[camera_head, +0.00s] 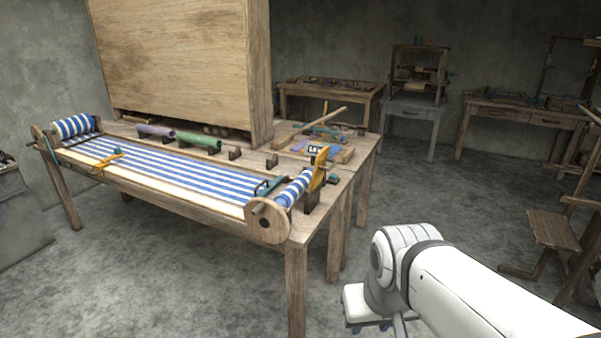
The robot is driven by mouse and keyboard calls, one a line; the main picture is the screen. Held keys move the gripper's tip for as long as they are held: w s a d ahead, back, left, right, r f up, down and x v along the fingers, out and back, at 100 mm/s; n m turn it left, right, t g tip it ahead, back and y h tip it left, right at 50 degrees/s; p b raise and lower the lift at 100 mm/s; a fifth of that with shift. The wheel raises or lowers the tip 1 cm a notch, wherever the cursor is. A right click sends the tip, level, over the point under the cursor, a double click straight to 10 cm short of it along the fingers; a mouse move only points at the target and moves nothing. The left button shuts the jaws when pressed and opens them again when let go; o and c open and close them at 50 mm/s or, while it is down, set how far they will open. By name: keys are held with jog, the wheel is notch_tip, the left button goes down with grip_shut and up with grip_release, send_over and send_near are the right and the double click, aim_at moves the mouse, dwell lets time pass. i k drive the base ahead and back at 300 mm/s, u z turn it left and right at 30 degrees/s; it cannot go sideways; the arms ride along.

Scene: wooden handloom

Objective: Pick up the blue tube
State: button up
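No plainly blue tube stands out to me. A purple-violet tube (155,131) and a green tube (200,141) lie end to end in small dark holders along the back of the loom table. The white end of my arm is at the lower right, over the floor and well apart from both tubes. My gripper (368,326) seems to be the small part with dark bluish tips at the bottom edge. It is partly cut off, so its opening cannot be made out.
The wooden loom table (190,205) carries blue-and-white striped cloth (185,172) between end rolls. Empty holders (234,153) stand right of the tubes. A tall wooden panel (180,60) rises behind. A tray (320,146) of tools is at right. Floor in front is clear.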

aim_at(290, 194)
jog(key=z, duration=0.15)
jog(key=i, duration=0.9)
jog(key=u, duration=0.05)
